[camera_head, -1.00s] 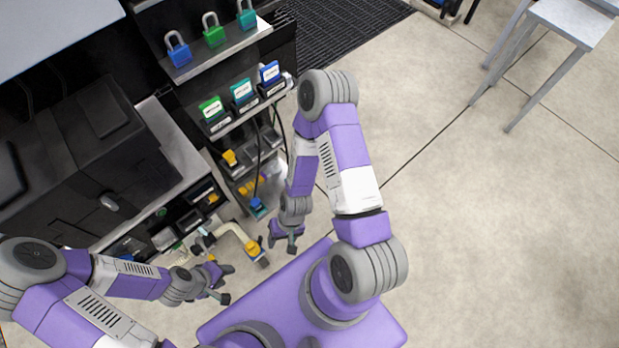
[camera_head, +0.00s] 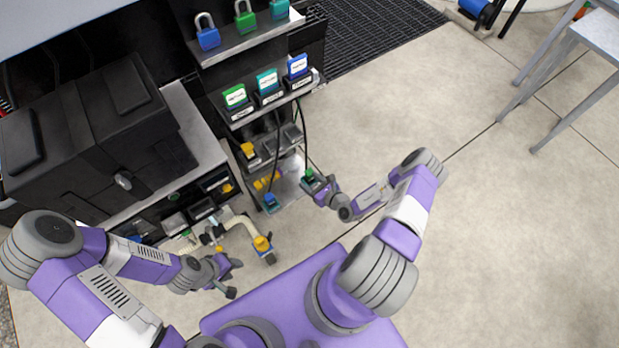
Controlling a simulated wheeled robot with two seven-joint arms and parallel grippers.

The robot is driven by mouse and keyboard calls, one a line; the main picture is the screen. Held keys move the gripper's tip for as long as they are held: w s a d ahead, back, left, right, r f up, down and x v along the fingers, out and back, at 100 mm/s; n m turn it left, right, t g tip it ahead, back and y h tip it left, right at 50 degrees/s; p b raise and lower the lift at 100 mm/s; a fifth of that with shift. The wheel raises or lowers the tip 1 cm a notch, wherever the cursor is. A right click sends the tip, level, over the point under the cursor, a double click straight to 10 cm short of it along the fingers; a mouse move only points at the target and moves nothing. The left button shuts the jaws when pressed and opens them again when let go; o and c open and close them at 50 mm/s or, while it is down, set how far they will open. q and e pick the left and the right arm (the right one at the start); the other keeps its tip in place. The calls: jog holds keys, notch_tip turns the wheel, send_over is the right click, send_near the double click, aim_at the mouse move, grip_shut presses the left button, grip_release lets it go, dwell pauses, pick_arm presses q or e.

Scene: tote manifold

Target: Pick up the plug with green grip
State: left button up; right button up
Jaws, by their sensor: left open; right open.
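The plug with green grip (camera_head: 309,175) shows as a small green piece at the right end of the lowest shelf, with a black cable running up from it. My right gripper (camera_head: 315,183) is open right at this plug, its fingers close to the green grip. I cannot tell whether the fingers are around it or touching it. My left gripper (camera_head: 236,278) is open and empty, low at the left, well away from the plug.
A blue-grip plug (camera_head: 270,200) stands on the lower shelf to the left. A pale bent pipe with a yellow-topped fitting (camera_head: 262,244) lies near my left gripper. Padlocks (camera_head: 245,17) and labelled blocks (camera_head: 268,82) fill the upper shelves.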

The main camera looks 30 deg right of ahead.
aim_at(308, 171)
jog(key=d, duration=0.1)
jog(key=d+f+m+h, duration=0.1)
jog(key=shift+w+d, duration=0.1)
jog(key=shift+d, duration=0.2)
jog(key=shift+h, duration=0.3)
jog(key=b+x, duration=0.3)
jog(key=x, duration=0.3)
jog(key=shift+w+a+b, duration=0.1)
jog(key=shift+w+b, duration=0.05)
jog(key=shift+b, duration=0.15)
jog(key=shift+w+f, duration=0.15)
jog(key=shift+w, duration=0.35)
grip_shut()
notch_tip(308, 171, up, 10)
jog(key=p, duration=0.5)
